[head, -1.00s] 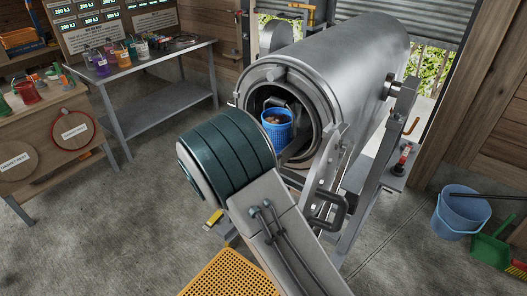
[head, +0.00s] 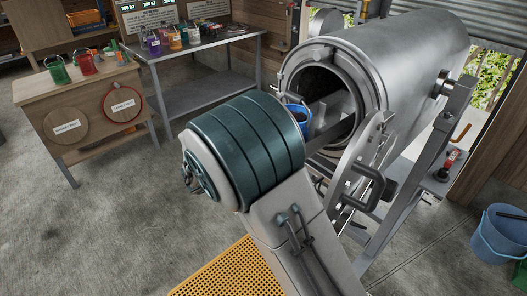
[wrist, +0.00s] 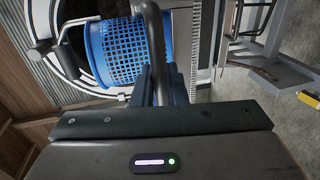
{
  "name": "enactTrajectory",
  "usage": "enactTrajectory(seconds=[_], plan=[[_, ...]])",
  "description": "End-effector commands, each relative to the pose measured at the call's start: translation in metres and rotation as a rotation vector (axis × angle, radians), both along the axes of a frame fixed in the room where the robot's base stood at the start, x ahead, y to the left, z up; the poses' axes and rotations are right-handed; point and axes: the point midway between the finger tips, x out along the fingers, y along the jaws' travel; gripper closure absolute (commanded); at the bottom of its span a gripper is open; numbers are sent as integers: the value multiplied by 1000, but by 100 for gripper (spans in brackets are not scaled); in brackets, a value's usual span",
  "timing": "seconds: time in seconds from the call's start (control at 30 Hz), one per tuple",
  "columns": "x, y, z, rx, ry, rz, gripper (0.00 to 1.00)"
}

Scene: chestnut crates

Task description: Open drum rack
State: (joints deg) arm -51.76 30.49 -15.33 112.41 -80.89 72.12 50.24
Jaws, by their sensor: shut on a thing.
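The grey metal drum (head: 400,70) lies tilted, with its round mouth open. Its door (head: 352,175), with a dark handle (head: 375,190), is swung aside to the right. A blue perforated basket (head: 296,114) shows at the mouth, partly hidden by my arm; it also shows in the wrist view (wrist: 118,52). Grey rack plates (head: 335,112) show behind it in the mouth. In the wrist view my gripper (wrist: 160,84) is shut on a dark curved bar handle (wrist: 153,28) in front of the basket. My arm hides the gripper in the head view.
A yellow perforated platform (head: 228,272) lies low in front. A wooden bench (head: 75,95) and a metal table (head: 205,75) with colored containers stand at the left. A blue bucket (head: 497,235) stands at the right. The concrete floor at left front is clear.

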Motion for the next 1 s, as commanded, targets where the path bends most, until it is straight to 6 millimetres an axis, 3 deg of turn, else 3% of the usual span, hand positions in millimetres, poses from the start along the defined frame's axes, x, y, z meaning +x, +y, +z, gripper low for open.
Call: enactTrajectory(seconds=[0.13, 0.17, 0.2, 0.57, 0.77, 1.0], plan=[[0, 0, 1, 0, -1, -1, 100], [0, 1, 1, -1, -2, 0, 82], [0, 1, 1, -1, -2, 0, 71], [-3, 4, 1, 0, -2, 3, 70], [-23, 27, 6, 4, -2, 5, 70], [-60, 68, 18, 2, -2, 5, 70]])
